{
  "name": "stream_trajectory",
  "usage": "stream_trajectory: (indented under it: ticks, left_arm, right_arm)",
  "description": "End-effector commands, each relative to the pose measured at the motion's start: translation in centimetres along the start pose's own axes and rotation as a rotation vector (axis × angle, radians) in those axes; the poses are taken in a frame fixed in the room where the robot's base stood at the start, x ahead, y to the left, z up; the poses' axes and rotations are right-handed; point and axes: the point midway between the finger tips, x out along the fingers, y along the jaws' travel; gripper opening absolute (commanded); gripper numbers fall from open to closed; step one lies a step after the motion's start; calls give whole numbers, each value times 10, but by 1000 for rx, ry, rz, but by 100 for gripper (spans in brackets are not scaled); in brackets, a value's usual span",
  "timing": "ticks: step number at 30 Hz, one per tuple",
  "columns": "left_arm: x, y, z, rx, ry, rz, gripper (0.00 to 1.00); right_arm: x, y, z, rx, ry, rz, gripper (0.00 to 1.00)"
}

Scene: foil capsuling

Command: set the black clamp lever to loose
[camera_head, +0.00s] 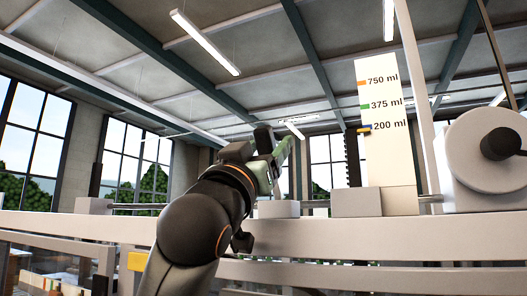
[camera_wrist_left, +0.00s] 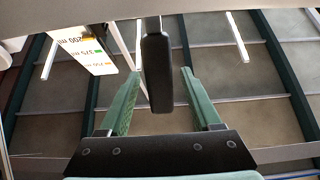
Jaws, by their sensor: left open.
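The black clamp lever (camera_wrist_left: 158,75) shows in the left wrist view as a flat, rounded bar hanging from a thin stem at the top edge. My left gripper (camera_wrist_left: 160,88) is open, with one green finger on each side of the lever in that view. A narrow gap shows on both sides, so I see no clear contact. In the head view, my left gripper (camera_head: 282,150) is raised above the pale beam, left of the scale board. I cannot pick out the lever surely there. My right gripper is not in view.
A white scale board (camera_head: 384,150) marked 750, 375 and 200 ml stands right of the gripper. A large white roll (camera_head: 488,155) with a dark hub is at the far right. A long pale beam (camera_head: 330,238) crosses below my wrist.

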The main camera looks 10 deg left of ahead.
Motion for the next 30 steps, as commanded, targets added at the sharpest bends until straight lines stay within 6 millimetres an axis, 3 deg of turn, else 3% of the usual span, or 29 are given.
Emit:
stream_trajectory:
  ticks: [5, 11, 21, 30]
  left_arm:
    - [-14, 0, 2, 0, 1, 0, 65]
    - [-53, 0, 3, -1, 3, 1, 65]
    - [-112, 0, 2, -1, 1, 0, 65]
    - [-125, 0, 0, 0, 0, -1, 65]
  right_arm:
    - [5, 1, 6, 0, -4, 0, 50]
    - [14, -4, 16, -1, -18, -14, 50]
    - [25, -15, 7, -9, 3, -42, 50]
    - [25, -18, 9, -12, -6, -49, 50]
